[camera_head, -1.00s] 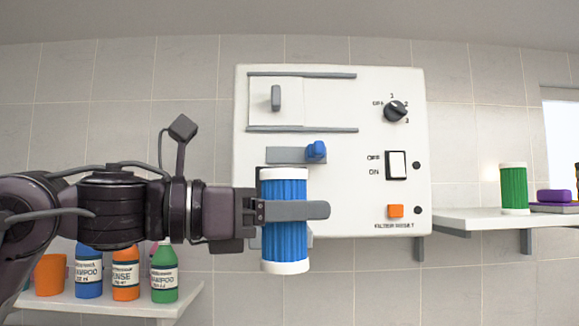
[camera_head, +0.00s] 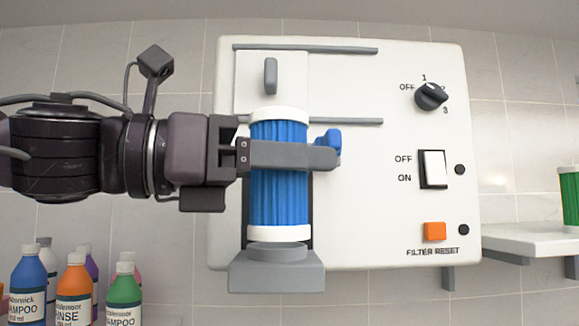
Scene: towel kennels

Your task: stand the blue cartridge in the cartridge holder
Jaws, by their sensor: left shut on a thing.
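The blue cartridge (camera_head: 279,205), ribbed with white end caps, stands upright in front of the white wall panel. My left gripper (camera_head: 290,154) is shut around its middle from the left. The grey cartridge holder (camera_head: 277,272) juts from the panel's lower left. The cartridge's lower cap is directly above the holder's round seat; I cannot tell whether they touch. A blue lever (camera_head: 333,140) shows just right of the finger, partly hidden by it. My right gripper is not in view.
The panel has a sliding door with a grey handle (camera_head: 270,76) between two rails, a dial (camera_head: 431,96), a rocker switch (camera_head: 434,168) and an orange button (camera_head: 434,231). Several bottles (camera_head: 73,290) stand lower left. A green cartridge (camera_head: 569,197) stands on the right shelf (camera_head: 525,241).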

